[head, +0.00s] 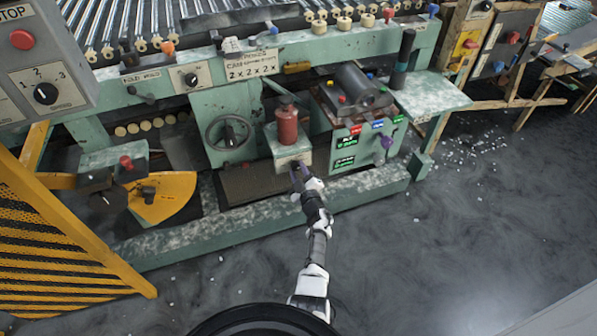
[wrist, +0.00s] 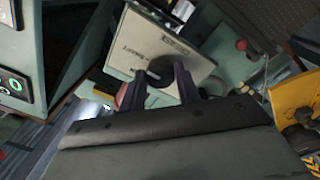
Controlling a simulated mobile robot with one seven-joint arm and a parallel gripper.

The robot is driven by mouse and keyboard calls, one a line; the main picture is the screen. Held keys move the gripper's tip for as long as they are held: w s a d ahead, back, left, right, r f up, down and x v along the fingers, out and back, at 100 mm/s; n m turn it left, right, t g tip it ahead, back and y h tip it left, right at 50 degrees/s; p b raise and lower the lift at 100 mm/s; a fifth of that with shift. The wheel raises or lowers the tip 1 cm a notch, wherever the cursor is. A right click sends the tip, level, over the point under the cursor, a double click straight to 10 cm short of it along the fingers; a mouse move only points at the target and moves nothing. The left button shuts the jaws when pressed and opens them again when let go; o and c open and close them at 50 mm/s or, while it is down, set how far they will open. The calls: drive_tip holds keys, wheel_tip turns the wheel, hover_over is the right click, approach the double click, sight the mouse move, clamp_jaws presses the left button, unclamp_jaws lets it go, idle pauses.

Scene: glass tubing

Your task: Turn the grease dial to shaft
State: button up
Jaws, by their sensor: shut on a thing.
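The grease dial (wrist: 160,70) is a small black knob on a pale plate (wrist: 190,62) with dark lettering in the wrist view. One label on the plate appears to read "SHAFT"; another label is too small to read. My gripper (wrist: 160,84) has its two dark fingers on either side of the knob and is shut on it. The pointer's exact setting is unclear, as the fingers cover part of the knob. In the head view my gripper (head: 298,172) is at the front of the green box (head: 291,152) below a red grease pot (head: 287,126); the dial is hidden there.
A handwheel (head: 229,132) is left of the box. A panel with coloured labels and a purple knob (head: 386,141) is to the right. The machine's low green base rail (head: 270,213) runs beneath my arm.

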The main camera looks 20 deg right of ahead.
drive_tip(key=o, duration=1)
drive_tip(key=s+p, duration=0.1)
drive_tip(key=s, duration=0.3)
drive_tip(key=s+p, duration=0.1)
drive_tip(key=s, duration=0.8)
drive_tip(key=shift+s+d+f+p, duration=0.1)
drive_tip(key=shift+s+f+p, duration=0.15)
drive_tip(key=shift+s+p, duration=0.15)
